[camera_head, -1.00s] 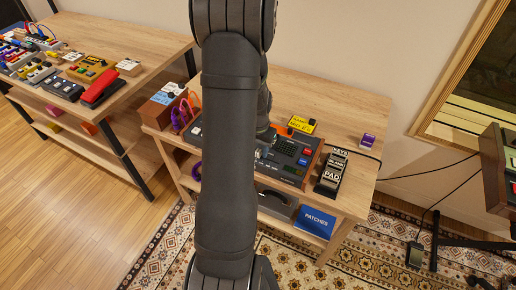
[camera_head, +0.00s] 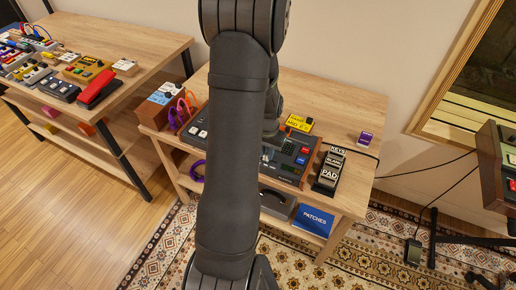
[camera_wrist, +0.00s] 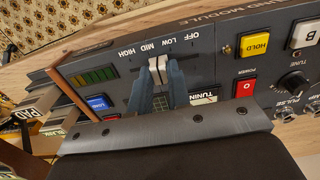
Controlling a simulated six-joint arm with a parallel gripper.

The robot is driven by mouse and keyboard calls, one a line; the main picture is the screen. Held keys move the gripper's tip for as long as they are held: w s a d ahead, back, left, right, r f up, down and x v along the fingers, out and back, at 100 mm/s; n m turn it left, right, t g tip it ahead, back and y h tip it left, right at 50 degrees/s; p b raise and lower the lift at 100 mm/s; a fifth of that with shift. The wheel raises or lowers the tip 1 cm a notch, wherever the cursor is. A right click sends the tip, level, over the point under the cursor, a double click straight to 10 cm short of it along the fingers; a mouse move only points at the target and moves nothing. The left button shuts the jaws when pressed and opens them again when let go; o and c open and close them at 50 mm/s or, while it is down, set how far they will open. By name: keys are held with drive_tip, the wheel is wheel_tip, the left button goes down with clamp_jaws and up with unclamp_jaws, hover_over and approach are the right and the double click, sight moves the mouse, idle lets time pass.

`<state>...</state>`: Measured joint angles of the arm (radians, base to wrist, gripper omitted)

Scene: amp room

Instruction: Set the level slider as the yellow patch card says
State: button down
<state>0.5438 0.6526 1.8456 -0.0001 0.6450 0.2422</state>
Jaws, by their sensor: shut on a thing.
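The sound module (camera_head: 290,158) lies on the wooden desk, partly hidden by my arm in the head view. In the wrist view its level slider has a white cap (camera_wrist: 157,66) beside the printed marks OFF, LOW, MID and HIGH. The cap stands close to MID. My gripper (camera_wrist: 158,80) is shut on this cap, with one dark finger on each side. The yellow patch card (camera_head: 299,123) lies behind the module in the head view. It bears dark writing that is too small to read surely.
In the wrist view, a yellow HOLD button (camera_wrist: 254,45), a red POWER button (camera_wrist: 245,87) and a dark knob (camera_wrist: 294,83) sit right of the slider.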

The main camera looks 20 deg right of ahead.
drive_tip(key=shift+s+d, duration=0.3)
drive_tip(key=shift+d, duration=0.05)
drive_tip(key=c, duration=1.3)
unclamp_jaws()
drive_tip(key=shift+c, duration=0.2)
drive_tip(key=shift+r, duration=0.1)
wheel_tip(320, 180, up, 17)
drive_tip(key=shift+r, duration=0.15)
